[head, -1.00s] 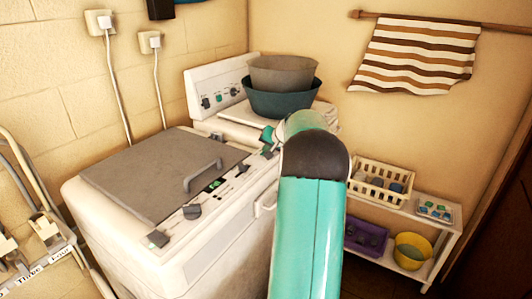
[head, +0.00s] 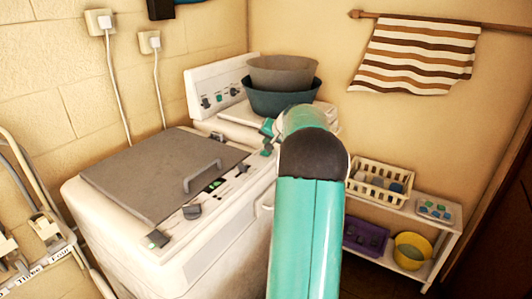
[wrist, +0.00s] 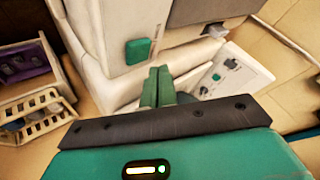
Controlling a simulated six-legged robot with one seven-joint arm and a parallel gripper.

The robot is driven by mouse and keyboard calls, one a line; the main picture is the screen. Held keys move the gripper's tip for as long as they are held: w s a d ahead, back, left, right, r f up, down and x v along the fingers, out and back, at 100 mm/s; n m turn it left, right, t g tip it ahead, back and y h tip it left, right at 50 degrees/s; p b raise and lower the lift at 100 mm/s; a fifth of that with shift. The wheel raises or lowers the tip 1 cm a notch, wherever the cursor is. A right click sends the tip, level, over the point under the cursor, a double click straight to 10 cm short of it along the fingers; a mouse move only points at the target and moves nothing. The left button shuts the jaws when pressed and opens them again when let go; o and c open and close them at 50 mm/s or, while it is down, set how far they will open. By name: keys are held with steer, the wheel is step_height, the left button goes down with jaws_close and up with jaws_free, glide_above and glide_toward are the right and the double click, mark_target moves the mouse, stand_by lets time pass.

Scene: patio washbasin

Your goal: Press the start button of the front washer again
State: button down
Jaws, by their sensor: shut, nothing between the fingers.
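The front washer (head: 230,245) is white with a grey lid and a sloping control strip of dark knobs and small green parts. In the wrist view a green square button (wrist: 138,51) sits on a white panel beside a thin red mark. My gripper (wrist: 158,72) is shut and empty, its fingertips just below and right of that button in the picture; I see no clear contact. In the head view my gripper (head: 268,138) is over the strip's far end, partly hidden by my arm.
The rear washer (head: 207,92) carries two stacked basins (head: 283,73). A low white shelf (head: 445,235) at right holds a cream basket (head: 375,190), a purple crate (head: 365,236) and a yellow bucket (head: 412,250).

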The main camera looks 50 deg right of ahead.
steer(key=shift+r, duration=2)
